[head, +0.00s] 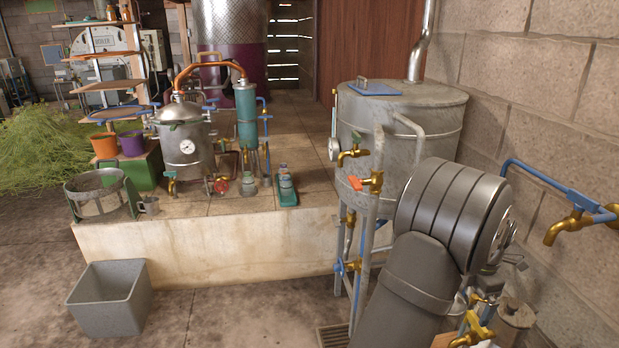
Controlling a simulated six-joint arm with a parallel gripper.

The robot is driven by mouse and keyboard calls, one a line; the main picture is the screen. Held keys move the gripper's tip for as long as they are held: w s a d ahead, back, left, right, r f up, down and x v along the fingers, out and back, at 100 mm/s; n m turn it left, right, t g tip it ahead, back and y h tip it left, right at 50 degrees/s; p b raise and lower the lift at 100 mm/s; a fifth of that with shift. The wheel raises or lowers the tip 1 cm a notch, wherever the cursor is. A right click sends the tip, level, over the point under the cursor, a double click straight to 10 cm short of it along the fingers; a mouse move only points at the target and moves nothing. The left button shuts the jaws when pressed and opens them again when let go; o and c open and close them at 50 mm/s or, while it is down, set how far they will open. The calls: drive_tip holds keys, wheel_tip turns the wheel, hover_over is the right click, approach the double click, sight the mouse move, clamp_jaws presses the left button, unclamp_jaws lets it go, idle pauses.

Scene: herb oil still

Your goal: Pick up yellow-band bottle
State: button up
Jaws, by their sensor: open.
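A small clear bottle (286,183) with a bluish top stands upright on a teal tray (289,203) on the concrete platform, right of the still. It is too small to tell whether it has a yellow band. A squat grey-green vessel (249,186) stands left of the tray. No yellow-band bottle can be made out for certain. My arm shows as large grey links at the lower right, well apart from the tray. My gripper cannot be made out.
The copper-piped still (185,140) and teal condenser (246,117) stand behind the bottle. A grey bin (109,305) is on the floor. The platform's front strip is mostly clear.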

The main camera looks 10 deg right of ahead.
idle(0.4)
drive_tip(key=c, duration=0.6)
